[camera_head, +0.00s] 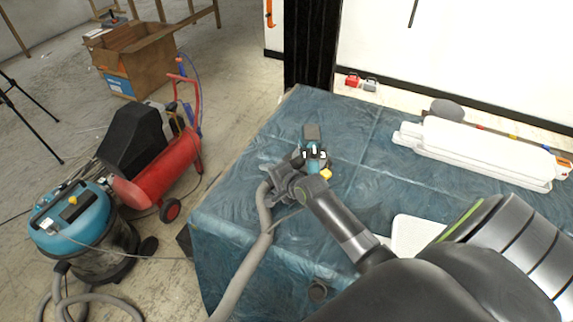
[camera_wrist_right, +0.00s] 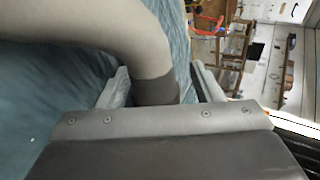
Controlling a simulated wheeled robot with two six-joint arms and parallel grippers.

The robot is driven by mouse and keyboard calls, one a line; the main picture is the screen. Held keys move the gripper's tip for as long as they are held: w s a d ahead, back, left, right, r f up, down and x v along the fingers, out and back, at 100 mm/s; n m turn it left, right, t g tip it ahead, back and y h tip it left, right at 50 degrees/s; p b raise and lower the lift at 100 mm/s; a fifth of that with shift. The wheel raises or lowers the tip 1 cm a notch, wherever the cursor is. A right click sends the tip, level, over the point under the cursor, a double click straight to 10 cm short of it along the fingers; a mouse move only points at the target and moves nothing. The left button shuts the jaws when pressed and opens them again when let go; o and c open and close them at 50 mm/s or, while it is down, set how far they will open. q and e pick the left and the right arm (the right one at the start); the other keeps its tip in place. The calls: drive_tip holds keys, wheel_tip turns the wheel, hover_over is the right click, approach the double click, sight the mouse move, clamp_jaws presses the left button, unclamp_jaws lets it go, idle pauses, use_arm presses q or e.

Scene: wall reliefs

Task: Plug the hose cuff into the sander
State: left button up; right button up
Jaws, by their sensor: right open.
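The sander (camera_head: 313,157), teal and black with a grey pad, lies on the blue-covered table. The grey hose (camera_head: 262,222) runs up over the table's left side to my right gripper (camera_head: 284,174), just left of and nearer than the sander. In the right wrist view the hose (camera_wrist_right: 110,48) bends down to its dark cuff (camera_wrist_right: 157,91), which lies between the two fingers of my right gripper (camera_wrist_right: 163,84). The fingers stand apart, open around the cuff. The cuff's end is hidden behind the gripper body, and the cuff is hard to make out in the head view. My left gripper is not in view.
The table cover (camera_head: 235,215) is clear at the left. Long white panels (camera_head: 480,150) lie at the right. A teal vacuum (camera_head: 80,228) and red compressor (camera_head: 160,170) stand on the floor.

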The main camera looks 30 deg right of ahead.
drive_tip(key=v, duration=1.7)
drive_tip(key=shift+p, duration=0.45)
